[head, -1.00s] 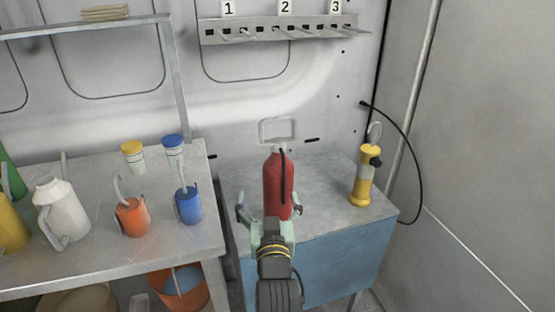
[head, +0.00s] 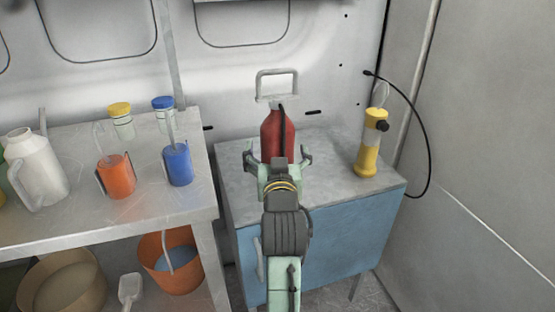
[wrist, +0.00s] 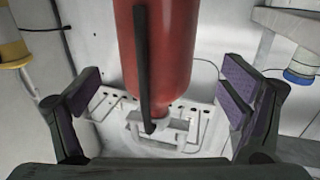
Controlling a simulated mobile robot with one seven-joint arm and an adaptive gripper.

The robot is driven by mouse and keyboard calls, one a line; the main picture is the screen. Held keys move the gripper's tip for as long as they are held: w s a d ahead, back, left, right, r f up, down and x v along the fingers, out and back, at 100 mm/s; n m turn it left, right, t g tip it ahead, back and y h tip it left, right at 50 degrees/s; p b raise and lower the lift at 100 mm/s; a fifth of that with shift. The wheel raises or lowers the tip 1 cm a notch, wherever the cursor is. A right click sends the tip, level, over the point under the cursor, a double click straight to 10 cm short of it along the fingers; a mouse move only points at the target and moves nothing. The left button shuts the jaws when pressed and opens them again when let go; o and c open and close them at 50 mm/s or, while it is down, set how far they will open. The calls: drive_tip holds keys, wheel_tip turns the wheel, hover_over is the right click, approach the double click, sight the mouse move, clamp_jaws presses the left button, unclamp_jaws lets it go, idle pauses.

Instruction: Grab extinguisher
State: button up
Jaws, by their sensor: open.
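The red fire extinguisher (head: 277,132) stands upright on the grey top of the blue cabinet, with a black hose down its side. In the wrist view its red body (wrist: 165,45) lies between my two fingers, with clear gaps on both sides. My gripper (head: 278,157) is open, with one finger to the left and one to the right of the extinguisher's lower body. The wrist view shows the open gripper (wrist: 162,95) with dark pads facing each other. The extinguisher's base is hidden behind my gripper in the head view.
A yellow bottle-like tool (head: 370,145) stands to the right on the cabinet (head: 320,250). A metal bench (head: 90,225) on the left holds an orange can (head: 116,176), a blue can (head: 178,165) and a white jug (head: 35,170). A wall stands close behind.

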drive_tip(key=shift+w+r+p, duration=0.2)
drive_tip(key=shift+w+p, duration=0.65)
drive_tip(key=shift+w, duration=2.15)
drive_tip(key=shift+c, duration=0.3)
drive_tip(key=c, duration=2)
drive_tip(key=shift+r, duration=0.25)
